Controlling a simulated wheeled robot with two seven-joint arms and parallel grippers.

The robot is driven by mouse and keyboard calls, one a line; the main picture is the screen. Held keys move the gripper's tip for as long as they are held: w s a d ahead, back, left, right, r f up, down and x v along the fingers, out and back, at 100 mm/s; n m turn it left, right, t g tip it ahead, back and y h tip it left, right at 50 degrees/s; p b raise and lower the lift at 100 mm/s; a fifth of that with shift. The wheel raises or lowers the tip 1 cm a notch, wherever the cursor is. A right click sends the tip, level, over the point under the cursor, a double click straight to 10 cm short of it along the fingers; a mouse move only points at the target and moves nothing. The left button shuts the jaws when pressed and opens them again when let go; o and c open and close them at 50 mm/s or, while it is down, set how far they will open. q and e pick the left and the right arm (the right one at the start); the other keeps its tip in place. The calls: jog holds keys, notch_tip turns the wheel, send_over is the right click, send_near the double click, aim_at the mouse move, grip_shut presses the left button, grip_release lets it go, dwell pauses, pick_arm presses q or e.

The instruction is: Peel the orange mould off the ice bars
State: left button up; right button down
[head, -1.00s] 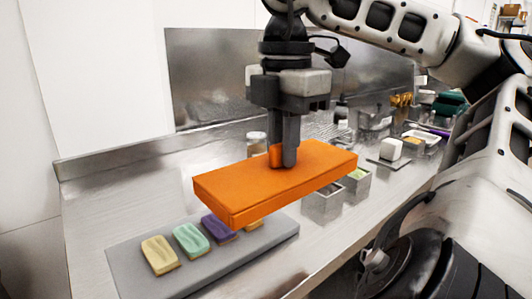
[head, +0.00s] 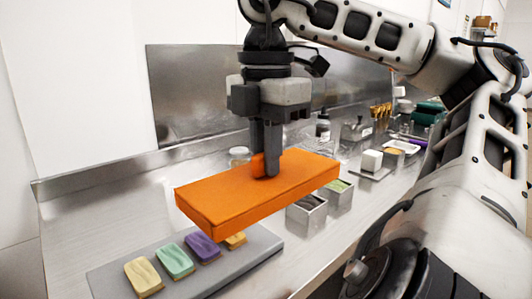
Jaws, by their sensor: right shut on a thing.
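The orange mould (head: 240,195) is a flat slab held in the air above the right end of a grey tray (head: 112,276). My right gripper (head: 266,172) points down and is shut on the raised orange tab on top of the mould. Ice bars lie in a row on the tray: a pale yellow one (head: 143,277), a mint green one (head: 174,261), a purple one (head: 202,247) and a yellow-orange one (head: 236,240). The mould partly hides the yellow-orange bar and the tray's far end. My left gripper is not in view.
Two small metal bins (head: 307,210) stand right of the mould. A white block (head: 371,160) on a small plate, bottles and other tools stand farther back along the steel counter (head: 85,200). The counter is clear at left, before the steel back wall (head: 190,100).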

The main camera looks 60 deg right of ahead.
jog(key=shift+r+p, duration=0.8)
jog(key=shift+r, duration=0.25)
jog(key=shift+r, duration=0.1)
notch_tip(320, 180, up, 5)
jog(key=p, duration=0.4)
jog(key=shift+f, duration=0.2)
